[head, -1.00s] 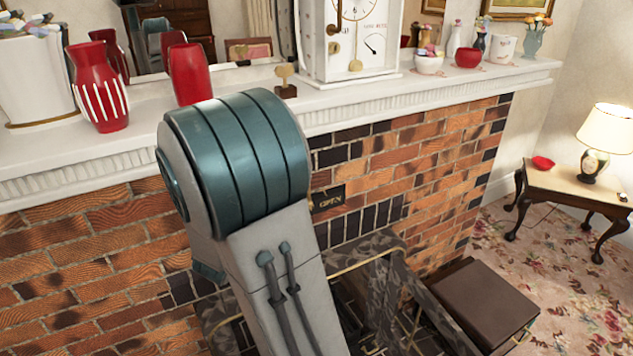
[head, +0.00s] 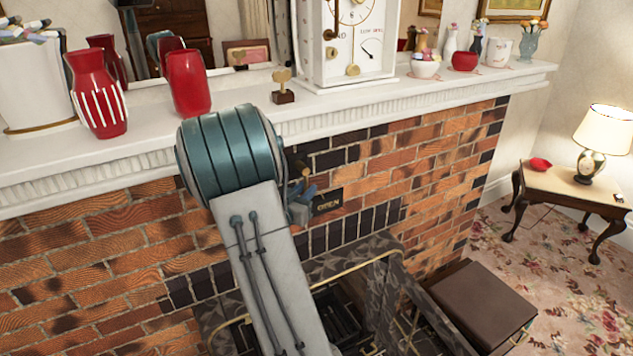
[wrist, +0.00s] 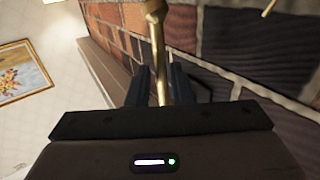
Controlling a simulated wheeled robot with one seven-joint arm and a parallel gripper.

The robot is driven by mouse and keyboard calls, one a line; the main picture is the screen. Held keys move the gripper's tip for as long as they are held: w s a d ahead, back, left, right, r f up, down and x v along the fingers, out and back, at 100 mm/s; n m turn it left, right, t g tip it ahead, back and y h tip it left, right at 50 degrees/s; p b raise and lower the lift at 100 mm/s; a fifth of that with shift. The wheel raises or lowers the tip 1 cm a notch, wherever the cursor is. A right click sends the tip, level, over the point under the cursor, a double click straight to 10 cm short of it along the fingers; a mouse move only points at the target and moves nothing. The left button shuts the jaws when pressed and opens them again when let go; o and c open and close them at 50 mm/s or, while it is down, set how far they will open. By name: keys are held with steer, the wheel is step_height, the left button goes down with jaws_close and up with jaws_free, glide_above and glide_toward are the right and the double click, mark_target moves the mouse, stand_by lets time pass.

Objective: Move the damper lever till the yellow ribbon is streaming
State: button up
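The damper lever is a brass rod with a rounded knob (wrist: 153,9) in the wrist view. In the head view a small brass part of it (head: 302,170) shows just right of my arm, below the mantel. My gripper (wrist: 161,90) is at the lever, with one dark blue finger on each side of the rod. Whether the fingers press on it is unclear. In the head view my gripper (head: 303,203) is mostly behind my arm, left of a dark plate marked OPEN (head: 328,202). I see no yellow ribbon in either view.
The white mantel shelf (head: 415,98) runs above, with red vases (head: 96,92), a clock (head: 348,40) and a small brass ornament (head: 283,88) on it. Below are the dark firebox surround (head: 345,258) and a brown box seat (head: 482,305). A lamp table (head: 570,185) stands right.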

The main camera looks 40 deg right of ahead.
steer(key=shift+x, duration=1.5)
steer(key=shift+c, duration=0.2)
jaws_close()
